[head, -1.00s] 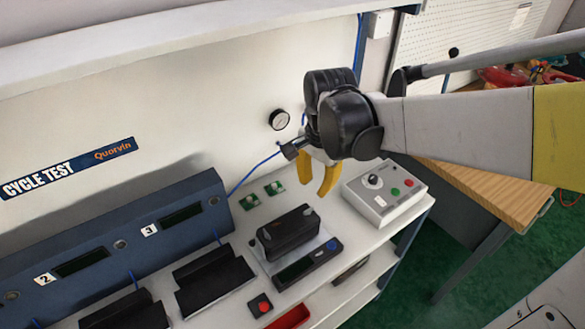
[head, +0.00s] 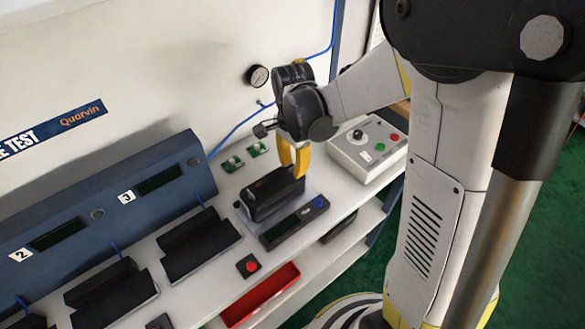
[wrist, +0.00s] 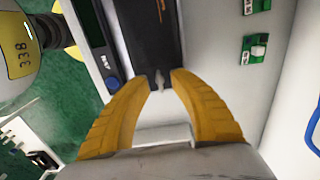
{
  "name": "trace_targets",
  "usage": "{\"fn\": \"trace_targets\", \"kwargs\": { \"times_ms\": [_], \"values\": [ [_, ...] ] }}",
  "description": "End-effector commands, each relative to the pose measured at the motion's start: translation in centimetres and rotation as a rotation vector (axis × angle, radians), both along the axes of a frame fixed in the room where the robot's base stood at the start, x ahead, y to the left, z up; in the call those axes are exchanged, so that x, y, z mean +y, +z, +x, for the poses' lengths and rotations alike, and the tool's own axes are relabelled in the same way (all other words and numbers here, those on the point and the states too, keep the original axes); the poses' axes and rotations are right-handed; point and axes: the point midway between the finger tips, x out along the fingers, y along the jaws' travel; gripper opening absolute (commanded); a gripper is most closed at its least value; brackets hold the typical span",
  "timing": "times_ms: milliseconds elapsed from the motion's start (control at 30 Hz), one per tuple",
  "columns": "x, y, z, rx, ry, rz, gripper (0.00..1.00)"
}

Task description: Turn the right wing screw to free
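The valve positioner (head: 270,196) is a black box on a grey base plate on the white bench. The right wing screw (wrist: 158,79) is a small grey piece at the end of the black box in the wrist view. In the head view my yellow fingers hide it. My gripper (wrist: 163,77) has its two fingers apart, with the wing screw between their tips and a gap on each side. I cannot tell how far the tips are above or around it. In the head view my gripper (head: 294,166) is at the right end of the box.
A display unit (head: 295,222) with a blue button lies along the front of the positioner. A grey control box (head: 366,152) stands close to the right. Small green boards (head: 233,164) lie behind. A red button box (head: 249,265) and a red tray (head: 262,295) are in front.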

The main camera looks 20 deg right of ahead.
Motion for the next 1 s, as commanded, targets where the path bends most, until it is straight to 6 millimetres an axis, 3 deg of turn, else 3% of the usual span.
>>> {"fn": "trace_targets", "kwargs": {
  "times_ms": [300, 400, 1000],
  "values": [
    [0.00, -0.27, 0.00, 0.000, 0.000, 0.000, 0.27],
    [0.00, -0.26, 0.00, 0.000, 0.000, 0.000, 0.00],
    [0.00, -0.28, -0.01, 0.000, 0.067, 0.000, 0.00]
  ]
}}
